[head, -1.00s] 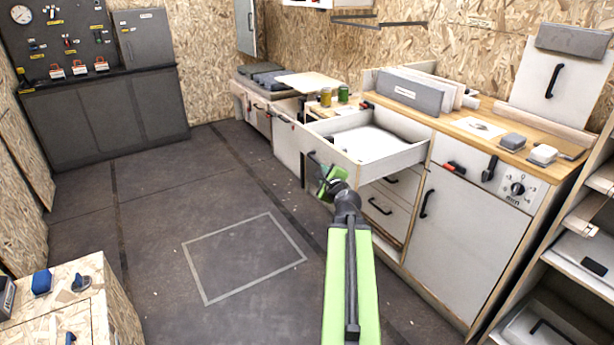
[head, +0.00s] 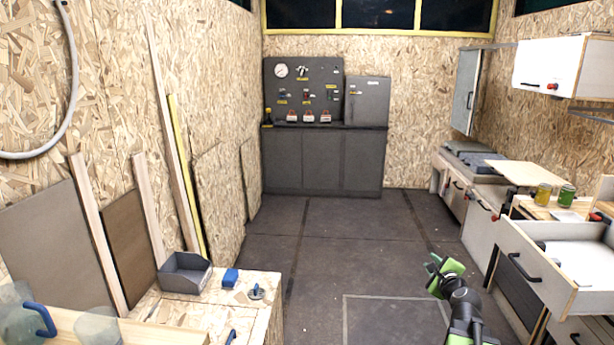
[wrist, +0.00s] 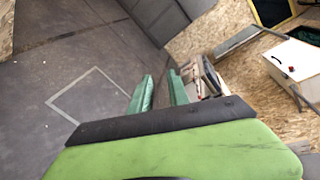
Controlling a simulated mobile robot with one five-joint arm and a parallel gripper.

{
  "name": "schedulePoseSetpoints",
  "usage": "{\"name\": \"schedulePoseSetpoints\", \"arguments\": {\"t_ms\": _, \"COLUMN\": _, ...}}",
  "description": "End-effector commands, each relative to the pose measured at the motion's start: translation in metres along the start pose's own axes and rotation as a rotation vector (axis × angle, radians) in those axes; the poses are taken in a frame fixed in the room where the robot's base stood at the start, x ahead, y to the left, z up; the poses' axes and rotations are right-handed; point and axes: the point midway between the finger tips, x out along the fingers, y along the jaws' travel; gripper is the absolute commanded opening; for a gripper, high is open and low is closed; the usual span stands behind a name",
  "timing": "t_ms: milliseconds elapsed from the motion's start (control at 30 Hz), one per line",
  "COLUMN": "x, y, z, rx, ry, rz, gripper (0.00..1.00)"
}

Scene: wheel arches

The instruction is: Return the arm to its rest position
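My arm shows at the lower right in the head view, green and black. My gripper (head: 443,277) is over the dark floor, to the left of the pulled-out white drawer (head: 535,262). In the wrist view my gripper (wrist: 158,92) shows two green fingers with a gap between them. Nothing is seen between the fingers. The fingers appear clear of the drawer and the cabinets.
A wooden box (head: 215,312) with a grey bin (head: 184,273) and a blue item stands at the lower left. Grey cabinets (head: 322,160) stand at the back wall. A yellow jar and a green jar (head: 566,195) stand at the right. The middle floor is clear.

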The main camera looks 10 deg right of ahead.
Motion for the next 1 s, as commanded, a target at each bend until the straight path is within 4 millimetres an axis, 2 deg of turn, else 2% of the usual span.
{"name": "schedulePoseSetpoints", "arguments": {"t_ms": 33, "x": 0.008, "y": 0.026, "z": 0.04, "rx": -0.053, "ry": -0.052, "rz": 0.056, "gripper": 0.22}}
{"name": "schedulePoseSetpoints", "arguments": {"t_ms": 100, "x": 0.014, "y": 0.065, "z": 0.089, "rx": -0.153, "ry": -0.119, "rz": 0.14, "gripper": 0.22}}
{"name": "schedulePoseSetpoints", "arguments": {"t_ms": 167, "x": 0.013, "y": 0.101, "z": 0.129, "rx": -0.258, "ry": -0.18, "rz": 0.22, "gripper": 0.22}}
{"name": "schedulePoseSetpoints", "arguments": {"t_ms": 200, "x": 0.011, "y": 0.126, "z": 0.153, "rx": -0.338, "ry": -0.221, "rz": 0.274, "gripper": 0.22}}
{"name": "schedulePoseSetpoints", "arguments": {"t_ms": 267, "x": 0.003, "y": 0.165, "z": 0.186, "rx": -0.47, "ry": -0.286, "rz": 0.359, "gripper": 0.22}}
{"name": "schedulePoseSetpoints", "arguments": {"t_ms": 300, "x": -0.005, "y": 0.191, "z": 0.205, "rx": -0.567, "ry": -0.329, "rz": 0.417, "gripper": 0.22}}
{"name": "schedulePoseSetpoints", "arguments": {"t_ms": 400, "x": -0.031, "y": 0.251, "z": 0.238, "rx": -0.822, "ry": -0.439, "rz": 0.56, "gripper": 0.22}}
{"name": "schedulePoseSetpoints", "arguments": {"t_ms": 467, "x": -0.05, "y": 0.282, "z": 0.247, "rx": -0.984, "ry": -0.503, "rz": 0.647, "gripper": 0.22}}
{"name": "schedulePoseSetpoints", "arguments": {"t_ms": 533, "x": -0.074, "y": 0.315, "z": 0.249, "rx": -1.185, "ry": -0.579, "rz": 0.757, "gripper": 0.22}}
{"name": "schedulePoseSetpoints", "arguments": {"t_ms": 567, "x": -0.085, "y": 0.326, "z": 0.245, "rx": -1.274, "ry": -0.612, "rz": 0.809, "gripper": 0.22}}
{"name": "schedulePoseSetpoints", "arguments": {"t_ms": 633, "x": -0.109, "y": 0.342, "z": 0.223, "rx": -1.476, "ry": -0.681, "rz": 0.941, "gripper": 0.22}}
{"name": "schedulePoseSetpoints", "arguments": {"t_ms": 700, "x": -0.128, "y": 0.344, "z": 0.193, "rx": -1.628, "ry": -0.735, "rz": 1.068, "gripper": 0.22}}
{"name": "schedulePoseSetpoints", "arguments": {"t_ms": 800, "x": -0.159, "y": 0.341, "z": 0.157, "rx": -1.807, "ry": -0.855, "rz": 1.251, "gripper": 0.22}}
{"name": "schedulePoseSetpoints", "arguments": {"t_ms": 833, "x": -0.168, "y": 0.341, "z": 0.15, "rx": -1.849, "ry": -0.91, "rz": 1.295, "gripper": 0.22}}
{"name": "schedulePoseSetpoints", "arguments": {"t_ms": 867, "x": -0.174, "y": 0.342, "z": 0.149, "rx": -1.883, "ry": -0.976, "rz": 1.304, "gripper": 0.22}}
{"name": "schedulePoseSetpoints", "arguments": {"t_ms": 900, "x": -0.178, "y": 0.321, "z": 0.162, "rx": -1.888, "ry": -0.976, "rz": 1.293, "gripper": 0.22}}
{"name": "schedulePoseSetpoints", "arguments": {"t_ms": 1000, "x": -0.185, "y": 0.295, "z": 0.177, "rx": -1.885, "ry": -0.972, "rz": 1.29, "gripper": 0.22}}
